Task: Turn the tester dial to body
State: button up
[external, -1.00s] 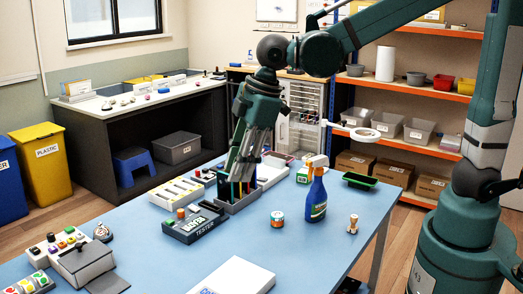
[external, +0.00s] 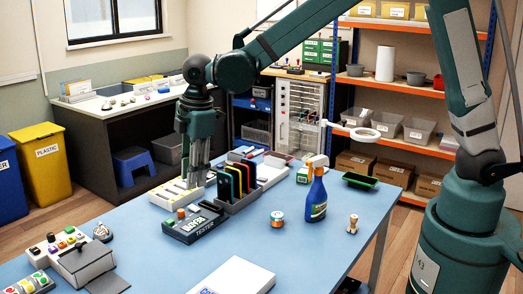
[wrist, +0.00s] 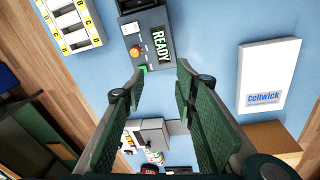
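The dark grey tester (external: 186,235) sits on the blue table, its label facing the front. In the wrist view the tester (wrist: 133,39) has a lit display (wrist: 160,43) reading READY. An orange-red knob (wrist: 137,51) and a small green patch (wrist: 143,69) are on its face. I cannot tell which part is the dial or read its markings. My gripper (external: 197,183) points down above and behind the tester, near the white slotted tray. In the wrist view my gripper (wrist: 158,72) has its fingers spread, with nothing between them.
A grey rack (external: 238,203) with several upright coloured phones stands right of the tester. The white slotted tray (external: 172,198) is behind it. A blue spray bottle (external: 316,195) and a small tin (external: 277,219) stand to the right. The table's middle is partly clear.

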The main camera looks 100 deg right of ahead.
jog(key=n+p, duration=0.1)
jog(key=p, duration=0.1)
send_near(181, 211)
jog(key=shift+w+d+f+g, duration=0.3)
jog(key=shift+w+f+g, duration=0.05)
jog(key=shift+w+g, duration=0.15)
jog(key=shift+f, duration=0.1)
jog(key=shift+w+d+f, duration=0.1)
jog(key=shift+d+f, duration=0.05)
jog(key=shift+f, duration=3.65)
jog(key=shift+c, duration=0.7)
jog(key=c, duration=0.8)
